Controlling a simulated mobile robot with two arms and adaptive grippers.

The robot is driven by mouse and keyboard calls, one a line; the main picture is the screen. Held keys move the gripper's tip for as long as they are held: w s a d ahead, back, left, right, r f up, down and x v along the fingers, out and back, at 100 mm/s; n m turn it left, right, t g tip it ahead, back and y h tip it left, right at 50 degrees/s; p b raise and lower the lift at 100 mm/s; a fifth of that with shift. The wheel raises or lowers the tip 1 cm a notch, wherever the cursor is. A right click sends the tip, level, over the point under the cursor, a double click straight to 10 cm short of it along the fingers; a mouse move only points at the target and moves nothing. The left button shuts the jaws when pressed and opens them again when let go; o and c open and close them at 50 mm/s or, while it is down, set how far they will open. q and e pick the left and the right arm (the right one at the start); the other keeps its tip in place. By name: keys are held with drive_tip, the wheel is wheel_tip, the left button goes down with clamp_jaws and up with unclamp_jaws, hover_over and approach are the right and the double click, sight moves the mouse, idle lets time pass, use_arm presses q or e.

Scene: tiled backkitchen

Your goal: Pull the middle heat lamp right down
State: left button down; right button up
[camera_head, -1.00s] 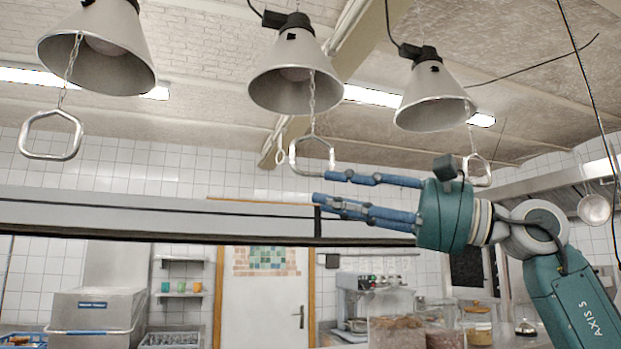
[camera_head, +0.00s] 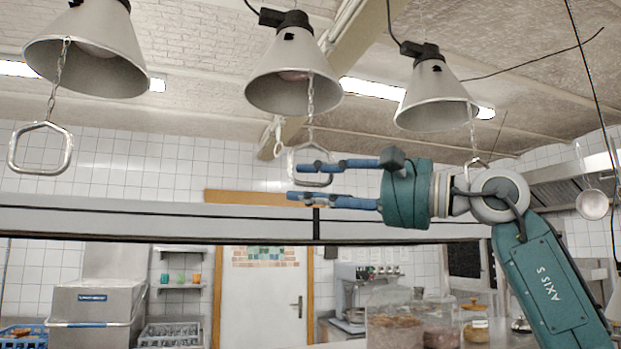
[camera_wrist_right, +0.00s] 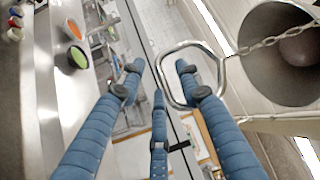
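The middle heat lamp (camera_head: 292,85) is a grey cone on a black fitting. Its metal pull handle (camera_head: 330,181) hangs below it on a chain (camera_head: 310,105). My right gripper (camera_head: 298,182) comes in from the right, its blue fingers apart at the handle's height, the upper finger overlapping the handle. In the right wrist view the handle (camera_wrist_right: 208,44) lies at the right fingertip, and that finger overlaps its ring; I cannot tell if they touch. The gripper (camera_wrist_right: 159,80) is open there, and the lamp shade (camera_wrist_right: 265,50) is at right. My left gripper is not in view.
A left lamp (camera_head: 85,60) with its handle (camera_head: 14,150) and a right lamp (camera_head: 436,95) hang on either side. A long grey rail (camera_head: 150,220) crosses below the gripper. Jars (camera_head: 394,330) stand on the counter below.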

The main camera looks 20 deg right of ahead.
drive_tip(key=shift+w+a, duration=0.15)
drive_tip(key=shift+w, duration=0.05)
drive_tip(key=shift+c, duration=0.3)
drive_tip(key=shift+s, duration=0.1)
clamp_jaws()
